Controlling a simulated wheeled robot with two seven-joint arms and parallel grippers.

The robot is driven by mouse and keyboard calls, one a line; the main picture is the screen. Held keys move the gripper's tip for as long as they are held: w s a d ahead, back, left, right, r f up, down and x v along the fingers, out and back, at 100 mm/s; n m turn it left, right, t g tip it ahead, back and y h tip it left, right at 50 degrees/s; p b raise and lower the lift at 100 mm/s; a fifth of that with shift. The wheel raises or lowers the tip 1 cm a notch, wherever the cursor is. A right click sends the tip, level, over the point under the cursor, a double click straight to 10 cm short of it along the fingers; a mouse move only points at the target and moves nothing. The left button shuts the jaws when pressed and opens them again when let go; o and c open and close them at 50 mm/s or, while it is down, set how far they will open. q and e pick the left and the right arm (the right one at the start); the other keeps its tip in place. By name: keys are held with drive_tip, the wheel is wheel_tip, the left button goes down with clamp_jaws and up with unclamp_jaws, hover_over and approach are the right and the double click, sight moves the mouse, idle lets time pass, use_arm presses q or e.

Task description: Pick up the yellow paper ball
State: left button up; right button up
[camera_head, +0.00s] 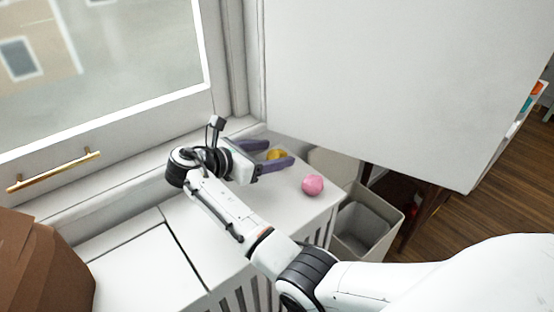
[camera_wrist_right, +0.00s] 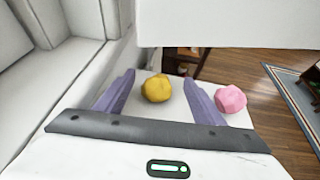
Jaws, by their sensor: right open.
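The yellow paper ball (camera_head: 274,155) lies on the white cabinet top near the window wall. My right gripper (camera_head: 280,153) is open, with its two purple fingers on either side of the ball. In the right wrist view the yellow paper ball (camera_wrist_right: 156,88) sits between the fingers of the right gripper (camera_wrist_right: 158,92), nearer the left finger, with a gap on the right. I cannot tell whether a finger touches it. My left gripper is not in view.
A pink paper ball (camera_head: 312,185) lies on the white cabinet top (camera_head: 300,205), just outside the right finger. A grey bin (camera_head: 362,226) stands beside the cabinet. A large white panel (camera_head: 400,80) hangs close behind. A brown box (camera_head: 38,268) stands at the left.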

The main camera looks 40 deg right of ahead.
drive_tip(key=shift+d, duration=0.1)
drive_tip(key=c, duration=1.1)
drive_tip(key=shift+c, duration=0.2)
